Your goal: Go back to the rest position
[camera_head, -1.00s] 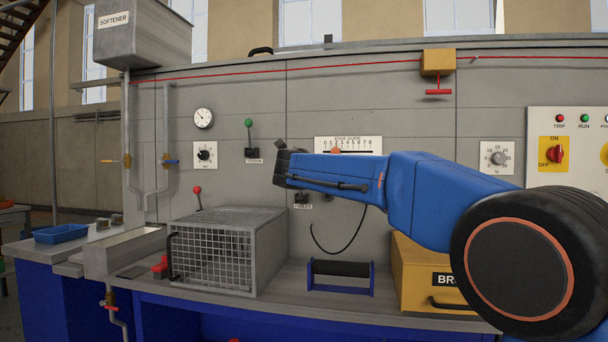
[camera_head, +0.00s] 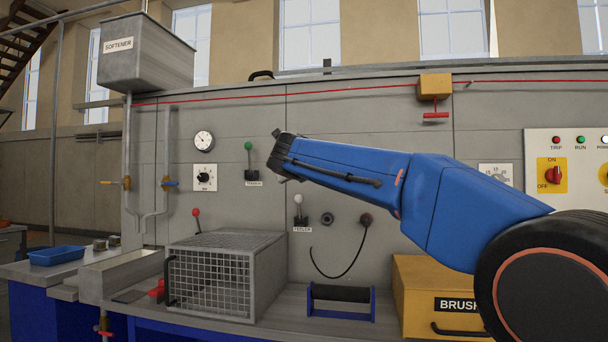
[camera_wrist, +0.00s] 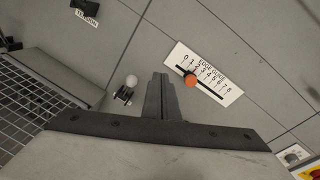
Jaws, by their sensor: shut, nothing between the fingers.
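My blue arm (camera_head: 355,178) reaches leftward across the grey machine panel in the head view. Its dark wrist end (camera_head: 280,158) lies in the picture just right of the green-knobbed lever. My gripper (camera_wrist: 160,80) shows in the wrist view with its dark fingers together and nothing between them. It points at the panel, in the picture between a white-knobbed lever (camera_wrist: 131,80) and the edge guide scale (camera_wrist: 206,75) with its orange marker. The fingers themselves cannot be made out in the head view. Contact with the panel is not visible.
A wire cage (camera_head: 210,285), a roller stand (camera_head: 341,303) and a yellow brush box (camera_head: 425,280) stand on the bench below the arm. A red cord (camera_head: 350,88) runs along the panel top to a yellow switch box (camera_head: 434,87). Levers project from the panel.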

